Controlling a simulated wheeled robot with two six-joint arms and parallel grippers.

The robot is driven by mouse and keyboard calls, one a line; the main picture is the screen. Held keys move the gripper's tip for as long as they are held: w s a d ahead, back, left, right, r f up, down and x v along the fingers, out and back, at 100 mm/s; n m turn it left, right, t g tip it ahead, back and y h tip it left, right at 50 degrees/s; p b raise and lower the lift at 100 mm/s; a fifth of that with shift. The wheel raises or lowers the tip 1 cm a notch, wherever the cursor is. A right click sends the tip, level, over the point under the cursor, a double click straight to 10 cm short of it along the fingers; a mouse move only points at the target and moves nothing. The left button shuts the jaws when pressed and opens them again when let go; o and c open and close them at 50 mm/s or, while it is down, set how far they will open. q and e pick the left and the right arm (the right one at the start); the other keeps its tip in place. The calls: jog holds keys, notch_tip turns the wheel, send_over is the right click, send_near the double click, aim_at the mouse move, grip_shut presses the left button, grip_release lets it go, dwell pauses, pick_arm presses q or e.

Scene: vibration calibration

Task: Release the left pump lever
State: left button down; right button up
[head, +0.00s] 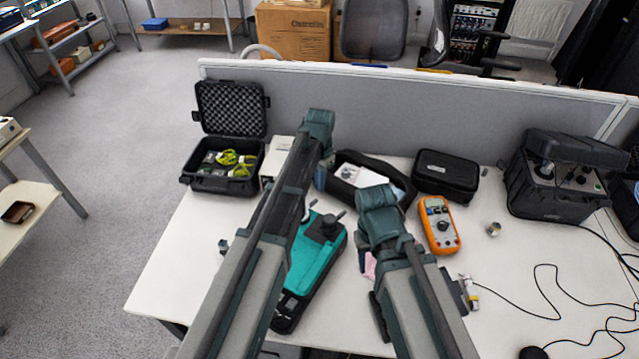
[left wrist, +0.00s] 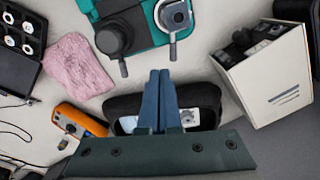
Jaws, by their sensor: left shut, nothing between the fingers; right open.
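A teal pump unit (head: 318,262) lies on the table, partly hidden by my left arm; it also shows in the left wrist view (left wrist: 148,35). There it carries a black knob with a dark lever (left wrist: 123,66) and a grey round fitting with a light lever (left wrist: 172,48). The grey lever lies on the left in the head view (head: 309,206). My left gripper (head: 320,178) is shut and empty; its fingertips (left wrist: 159,74) are close to the grey lever's end, contact unclear. My right gripper (head: 364,258) is open beside the unit, its fingers mostly hidden.
An open black case (head: 202,182) and a white box (head: 273,157) stand at the back left. An open black pouch (head: 405,184), an orange multimeter (head: 439,226) and a pink cloth (head: 370,266) lie to the right. A grey partition (head: 420,122) borders the back.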

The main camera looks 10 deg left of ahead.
aim_at(315, 200)
pick_arm(q)
jog(key=f+n+b, duration=0.1)
jog(key=f+b, duration=0.1)
jog(key=w+a+f+n+b, duration=0.1)
jog(key=f+b, duration=0.2)
jog(key=w+a+f+n+b, duration=0.1)
jog(key=f+n+b, duration=0.1)
jog(key=f+b, duration=0.1)
jog(key=a+n, duration=0.7)
jog(key=n, duration=0.5)
notch_tip(315, 200, up, 7)
jog(key=p, duration=0.6)
jog(key=shift+d+p, duration=0.3)
jog(key=shift+p, duration=0.1)
dwell(0.7)
jog(key=shift+w, duration=0.15)
jog(key=shift+f, duration=0.1)
